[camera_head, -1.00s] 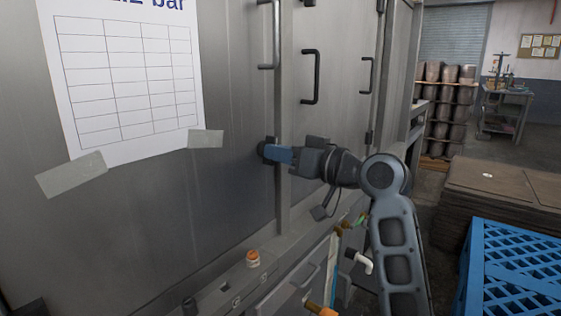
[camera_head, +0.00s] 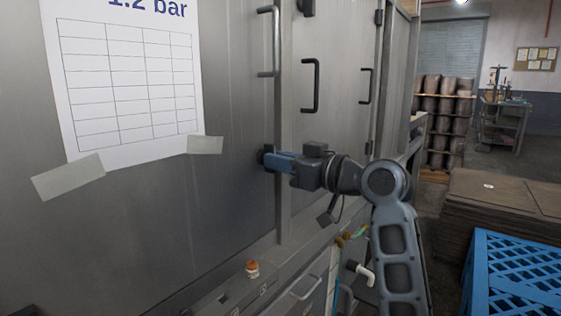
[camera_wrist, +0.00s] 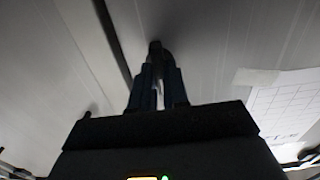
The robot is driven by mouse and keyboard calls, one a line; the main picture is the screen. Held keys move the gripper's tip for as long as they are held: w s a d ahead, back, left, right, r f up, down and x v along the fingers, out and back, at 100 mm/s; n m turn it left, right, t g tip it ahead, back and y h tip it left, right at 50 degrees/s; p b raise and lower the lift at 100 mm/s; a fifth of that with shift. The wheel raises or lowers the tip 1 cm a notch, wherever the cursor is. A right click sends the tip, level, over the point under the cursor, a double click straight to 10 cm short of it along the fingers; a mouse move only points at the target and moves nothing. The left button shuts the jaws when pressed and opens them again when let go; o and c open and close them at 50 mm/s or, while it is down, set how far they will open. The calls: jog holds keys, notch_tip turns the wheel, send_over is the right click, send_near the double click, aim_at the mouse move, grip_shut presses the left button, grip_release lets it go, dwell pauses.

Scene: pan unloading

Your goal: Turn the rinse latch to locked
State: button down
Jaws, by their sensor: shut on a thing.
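The rinse latch (camera_head: 265,154) is a small dark piece on the grey metal cabinet front, just left of an upright door-frame strip. My gripper (camera_head: 273,160) is at the latch, with its blue fingers closed on it. In the wrist view my gripper (camera_wrist: 157,78) points at the panel, and the dark end of the latch (camera_wrist: 155,47) shows between and beyond the fingertips. The fingers hide most of the latch, so its exact angle cannot be told.
A paper chart (camera_head: 128,85) is taped on the panel to the left. Door handles (camera_head: 311,86) stick out above my arm. An orange-topped knob (camera_head: 252,268) sits on the ledge below. A blue crate (camera_head: 515,275) and stacked brown boards (camera_head: 500,205) stand at the right.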

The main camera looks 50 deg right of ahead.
jog(key=c, duration=1.1)
grip_release()
jog(key=shift+s+d, duration=0.15)
jog(key=shift+s, duration=3.75)
jog(key=shift+f, duration=0.15)
